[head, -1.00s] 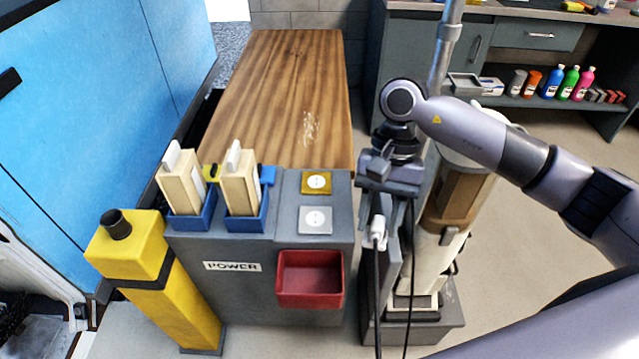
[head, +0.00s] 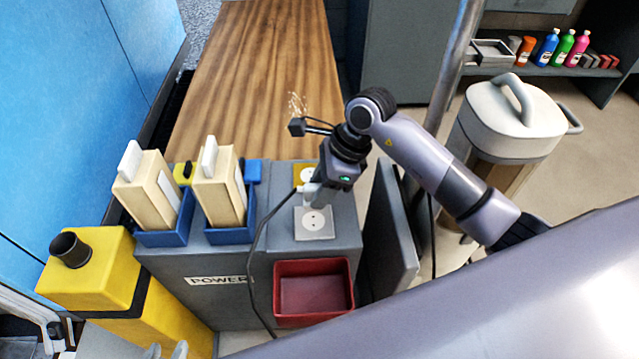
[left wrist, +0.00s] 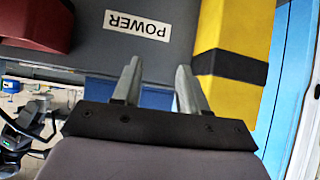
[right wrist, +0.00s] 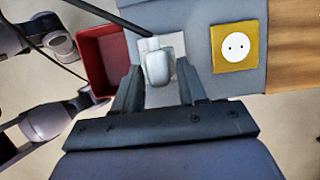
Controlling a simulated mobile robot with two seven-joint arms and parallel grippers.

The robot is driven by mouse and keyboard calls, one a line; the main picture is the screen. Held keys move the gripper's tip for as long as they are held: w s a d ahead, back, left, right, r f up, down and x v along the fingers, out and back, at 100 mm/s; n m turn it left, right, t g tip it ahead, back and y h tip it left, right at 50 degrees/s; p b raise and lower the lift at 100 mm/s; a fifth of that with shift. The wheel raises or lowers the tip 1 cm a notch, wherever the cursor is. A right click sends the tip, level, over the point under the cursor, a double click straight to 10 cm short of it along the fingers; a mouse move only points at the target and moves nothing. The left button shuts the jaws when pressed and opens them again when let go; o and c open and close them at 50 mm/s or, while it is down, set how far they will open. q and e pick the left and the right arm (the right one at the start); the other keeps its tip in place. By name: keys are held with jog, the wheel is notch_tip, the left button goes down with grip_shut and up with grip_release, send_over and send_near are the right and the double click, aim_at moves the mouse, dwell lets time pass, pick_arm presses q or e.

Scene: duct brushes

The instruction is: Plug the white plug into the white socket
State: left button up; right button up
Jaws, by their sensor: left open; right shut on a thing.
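The white plug (head: 307,189) is in my right gripper (head: 318,192), which is shut on it above the grey power cabinet. A black cable trails from the plug down the cabinet's front. The white socket (head: 314,223) is on the cabinet top, just below the plug in the head view; its face with two holes shows. In the right wrist view the plug (right wrist: 158,68) sits between the fingers (right wrist: 157,82) and hides much of the white socket plate (right wrist: 178,42). My left gripper (left wrist: 158,72) is open and empty, facing the cabinet's front; its fingertips (head: 166,350) show at the bottom of the head view.
A yellow socket (right wrist: 234,46) lies beside the white one. A red bin (head: 313,290) hangs on the cabinet front. Two blue holders with cream blocks (head: 218,190) stand to the left, beside a yellow post (head: 90,265). A lidded canister (head: 515,115) is at right.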

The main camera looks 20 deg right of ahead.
jog(key=shift+f, duration=0.1)
notch_tip(320, 180, down, 5)
jog(key=b, duration=0.3)
jog(key=shift+r+b, duration=0.2)
jog(key=shift+b, duration=0.1)
pick_arm(q)
jog(key=shift+w+d+f+b, duration=0.1)
jog(key=shift+w+f+b, duration=0.1)
jog(key=shift+f, duration=0.5)
jog(key=shift+w+d+f+b, duration=0.1)
jog(key=shift+w+f+b, duration=0.05)
jog(key=shift+f, duration=0.5)
pick_arm(e)
jog(key=shift+f, duration=0.55)
pick_arm(q)
jog(key=shift+d, duration=0.15)
jog(key=shift+f, duration=0.2)
jog(key=shift+f+b, duration=0.5)
jog(key=shift+b, duration=0.25)
pick_arm(e)
jog(key=shift+f, duration=0.6)
jog(key=o, duration=1.1)
jog(key=shift+c, duration=0.2)
